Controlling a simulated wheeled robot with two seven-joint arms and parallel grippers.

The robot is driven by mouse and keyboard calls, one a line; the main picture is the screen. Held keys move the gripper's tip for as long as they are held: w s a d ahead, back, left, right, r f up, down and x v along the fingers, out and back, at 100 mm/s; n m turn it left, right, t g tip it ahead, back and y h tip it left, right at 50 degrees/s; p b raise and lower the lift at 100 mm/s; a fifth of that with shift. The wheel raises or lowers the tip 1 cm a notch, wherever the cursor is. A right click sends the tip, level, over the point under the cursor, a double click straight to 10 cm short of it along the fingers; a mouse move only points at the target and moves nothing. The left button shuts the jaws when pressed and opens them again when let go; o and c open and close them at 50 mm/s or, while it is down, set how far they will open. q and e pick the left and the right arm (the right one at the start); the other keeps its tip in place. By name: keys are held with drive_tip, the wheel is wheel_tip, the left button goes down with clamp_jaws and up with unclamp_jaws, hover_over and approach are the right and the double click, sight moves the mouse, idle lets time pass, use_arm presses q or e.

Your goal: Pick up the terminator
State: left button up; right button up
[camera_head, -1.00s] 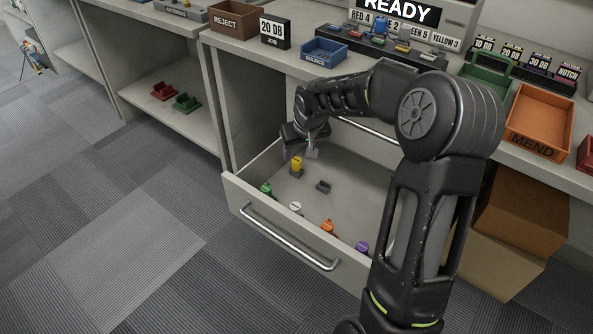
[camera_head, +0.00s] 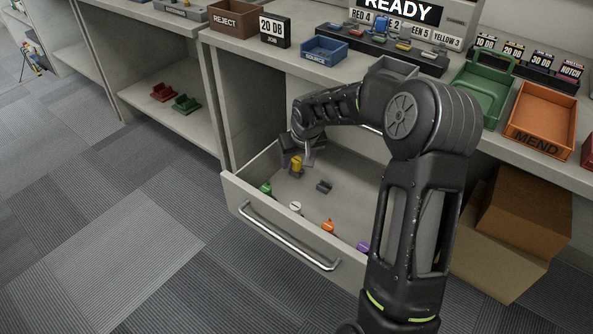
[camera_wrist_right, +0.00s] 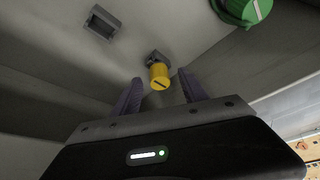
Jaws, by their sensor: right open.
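A small yellow-capped piece (camera_head: 296,164), which I take to be the terminator, stands in the open drawer (camera_head: 290,225). In the right wrist view the yellow piece (camera_wrist_right: 159,76) shows a dark slot on its cap and a grey part behind it. My right gripper (camera_head: 299,159) is low in the drawer at the yellow piece. In the right wrist view its two fingers (camera_wrist_right: 160,80) are apart, one on each side of the yellow cap. I cannot tell whether they touch it. My left gripper is not in view.
The bench above holds a blue source tray (camera_head: 324,50) and an orange mend tray (camera_head: 541,118).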

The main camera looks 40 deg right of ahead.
drive_tip(key=shift+c, duration=0.3)
clamp_jaws()
idle(0.5)
